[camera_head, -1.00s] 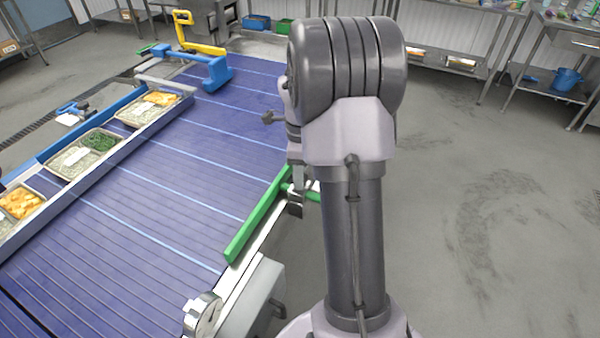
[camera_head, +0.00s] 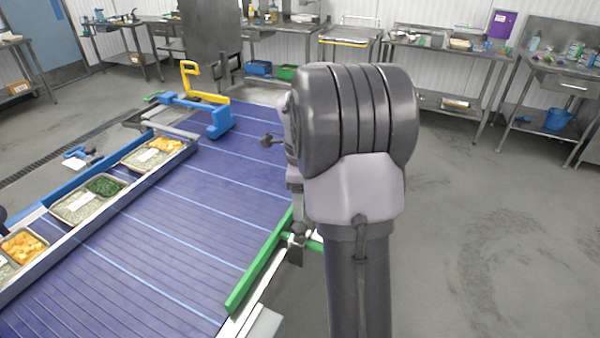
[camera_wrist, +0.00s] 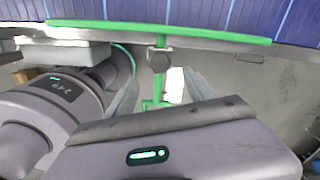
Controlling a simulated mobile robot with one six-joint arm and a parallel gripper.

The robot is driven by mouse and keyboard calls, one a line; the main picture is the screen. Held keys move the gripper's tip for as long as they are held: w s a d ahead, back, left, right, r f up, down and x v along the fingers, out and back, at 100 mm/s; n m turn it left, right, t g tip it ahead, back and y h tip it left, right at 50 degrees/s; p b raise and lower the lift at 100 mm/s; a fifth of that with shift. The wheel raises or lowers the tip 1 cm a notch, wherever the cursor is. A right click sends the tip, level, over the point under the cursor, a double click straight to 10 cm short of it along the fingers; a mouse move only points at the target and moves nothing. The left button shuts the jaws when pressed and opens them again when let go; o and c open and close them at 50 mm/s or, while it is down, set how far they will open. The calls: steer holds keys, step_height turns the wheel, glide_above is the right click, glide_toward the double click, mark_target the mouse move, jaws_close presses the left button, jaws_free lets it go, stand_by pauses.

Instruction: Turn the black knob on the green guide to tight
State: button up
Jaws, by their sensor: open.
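The green guide (camera_head: 262,262) runs along the right edge of the blue conveyor. In the wrist view the guide (camera_wrist: 150,31) crosses the top, with a green rod coming from it toward me. A dark grey faceted piece (camera_wrist: 160,61) sits on this rod and looks like the black knob; its tight or loose setting cannot be read. My gripper (camera_wrist: 163,84) is open, with one finger to each side of the rod, below the dark piece in the picture. Contact is not visible. In the head view my arm hides most of this spot.
Food trays (camera_head: 88,198) stand along the conveyor's left side. A blue bracket (camera_head: 220,120) with a yellow handle (camera_head: 192,82) sits at its far end. Steel benches (camera_head: 445,55) line the back wall. The floor to the right is clear.

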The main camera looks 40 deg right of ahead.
step_height(320, 180, up, 9)
steer(key=p, duration=0.2)
steer(key=shift+f, duration=0.15)
